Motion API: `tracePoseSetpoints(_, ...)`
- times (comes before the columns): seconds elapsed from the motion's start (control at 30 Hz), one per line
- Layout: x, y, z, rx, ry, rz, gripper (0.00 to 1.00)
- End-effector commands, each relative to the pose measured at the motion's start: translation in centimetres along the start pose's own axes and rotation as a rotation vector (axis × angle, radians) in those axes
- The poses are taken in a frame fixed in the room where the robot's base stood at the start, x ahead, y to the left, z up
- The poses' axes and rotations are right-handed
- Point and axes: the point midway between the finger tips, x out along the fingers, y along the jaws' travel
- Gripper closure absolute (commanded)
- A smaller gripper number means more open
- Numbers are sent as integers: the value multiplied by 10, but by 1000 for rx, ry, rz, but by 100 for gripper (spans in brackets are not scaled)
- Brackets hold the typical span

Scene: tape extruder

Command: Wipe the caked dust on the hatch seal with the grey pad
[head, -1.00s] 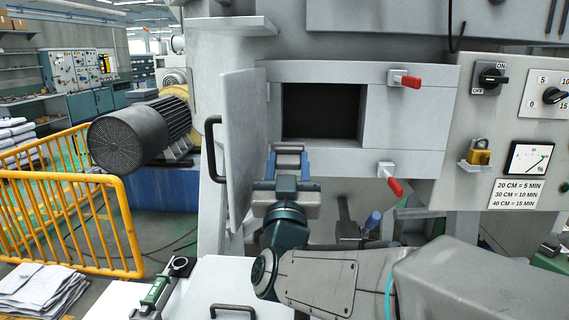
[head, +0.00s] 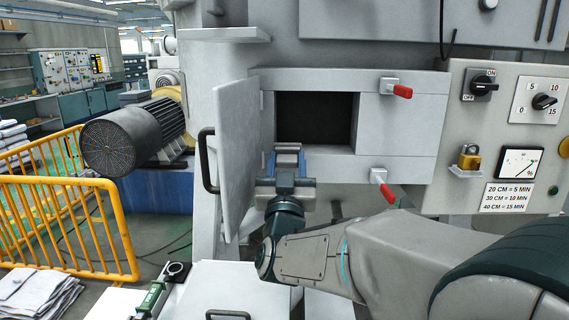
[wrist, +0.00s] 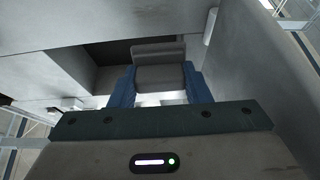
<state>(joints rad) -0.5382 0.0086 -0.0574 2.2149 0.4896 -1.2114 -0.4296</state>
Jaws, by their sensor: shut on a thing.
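My gripper (head: 287,158) is just in front of the lower left part of the square hatch opening (head: 312,118). Its blue fingers are shut on the grey pad (wrist: 160,68), a dark block that sticks out past the fingertips in the wrist view. The pad also shows between the fingers in the head view (head: 288,147). The hatch door (head: 238,150) stands open to the left, with a black handle (head: 208,160). The pale frame around the opening (head: 312,78) is visible. I cannot make out the caked dust, nor whether the pad touches the seal.
Two red-handled latches (head: 398,89) (head: 381,181) stick out right of the opening. The open door is close to the left of my gripper. A control panel (head: 508,130) is at the right, a motor (head: 132,135) and yellow railing (head: 75,215) at the left.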

Motion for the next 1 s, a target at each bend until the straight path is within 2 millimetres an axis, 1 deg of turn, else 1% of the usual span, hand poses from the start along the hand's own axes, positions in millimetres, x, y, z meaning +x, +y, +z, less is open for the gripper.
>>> tracePoseSetpoints(0.6,12,0,6,0,0,0,86)
tracePoseSetpoints(0.73,11,0,8,0,0,0,86)
tracePoseSetpoints(0.87,6,0,18,0,0,0,86)
tracePoseSetpoints(1.0,-3,0,35,1,1,1,86)
